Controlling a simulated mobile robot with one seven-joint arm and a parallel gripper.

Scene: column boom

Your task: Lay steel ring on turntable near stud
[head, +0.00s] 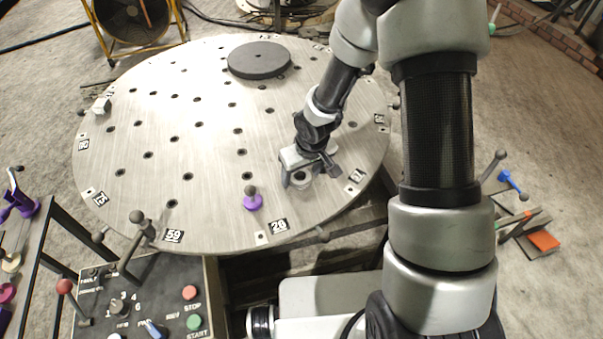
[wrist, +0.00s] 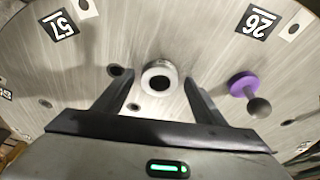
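The steel ring (wrist: 161,77) is a short silver ring with a dark centre. It appears to lie flat on the turntable (head: 215,110), a round brushed-metal plate with several holes. In the head view the ring (head: 302,182) is partly hidden under my gripper (head: 309,177). In the wrist view my gripper (wrist: 159,92) is open, with its two dark fingers on either side of the ring and a gap on each side. A dark ball-topped stud on a purple disc (wrist: 247,92) stands to the right of the ring; in the head view this stud (head: 252,199) is left of my gripper.
A dark round disc (head: 259,60) lies at the turntable's far side. A small pale block (head: 101,104) sits at its left edge. Numbered labels (head: 278,226) line the rim. A control box (head: 150,300) with levers and buttons stands at the front left. The plate's middle is clear.

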